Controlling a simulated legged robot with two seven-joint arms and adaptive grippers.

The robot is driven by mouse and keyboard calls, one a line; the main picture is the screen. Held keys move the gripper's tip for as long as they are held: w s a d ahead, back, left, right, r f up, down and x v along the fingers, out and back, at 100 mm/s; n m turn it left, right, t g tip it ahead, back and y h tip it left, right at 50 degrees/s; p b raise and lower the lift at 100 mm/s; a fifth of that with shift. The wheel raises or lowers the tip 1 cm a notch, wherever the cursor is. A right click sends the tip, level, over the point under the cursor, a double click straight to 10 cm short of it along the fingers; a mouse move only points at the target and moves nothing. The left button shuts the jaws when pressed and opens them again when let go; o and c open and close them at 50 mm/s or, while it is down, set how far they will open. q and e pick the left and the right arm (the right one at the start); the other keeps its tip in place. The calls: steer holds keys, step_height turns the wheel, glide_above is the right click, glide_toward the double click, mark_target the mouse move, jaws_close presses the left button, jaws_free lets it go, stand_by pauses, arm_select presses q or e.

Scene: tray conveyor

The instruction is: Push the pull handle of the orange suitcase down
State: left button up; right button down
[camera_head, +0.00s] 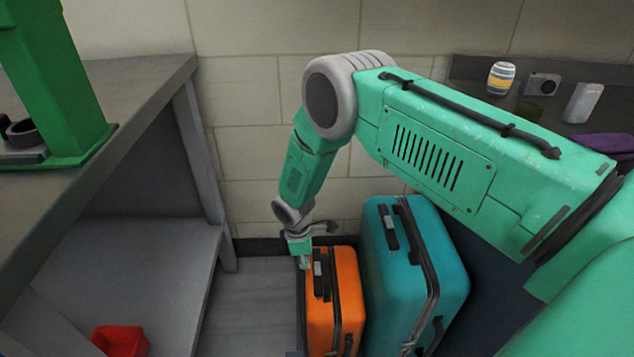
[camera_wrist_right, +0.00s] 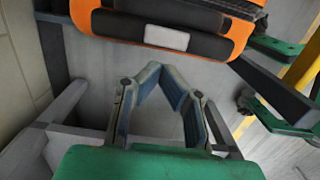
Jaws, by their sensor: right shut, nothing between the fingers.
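The orange suitcase (camera_head: 347,284) stands upright on the floor, left of a teal suitcase (camera_head: 441,262). A black handle (camera_head: 321,277) shows on its top; I cannot tell how far the pull handle is raised. My right gripper (camera_head: 303,263) points down at the suitcase's upper left edge, close to the handle; contact is unclear. In the right wrist view my gripper (camera_wrist_right: 160,68) has its fingertips together and nothing between them. The orange suitcase (camera_wrist_right: 86,16), with its black panel and pale label, lies just beyond the fingertips there. My left gripper is out of view.
A grey workbench (camera_head: 150,85) with a lower shelf and a red bin (camera_head: 120,340) stands on the left. A tiled wall is behind. A back right shelf holds a striped jar (camera_head: 501,78), a camera (camera_head: 542,84) and a white object (camera_head: 583,102). Floor (camera_head: 262,300) is clear left of the suitcase.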

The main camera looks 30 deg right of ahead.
step_height(320, 180, up, 12)
steer(key=a, duration=0.1)
steer(key=shift+w, duration=0.35)
steer(key=shift+f, duration=0.15)
steer(key=s+a+f+m+y+p, duration=0.15)
steer(key=s+m+p, duration=0.5)
steer(key=s, duration=1.25)
steer(key=s+d+r+m+t+p, duration=0.1)
steer(key=s+r+m+p, duration=0.3)
steer(key=s, duration=0.9)
steer(key=shift+d+r, duration=0.15)
steer(key=shift+r, duration=0.5)
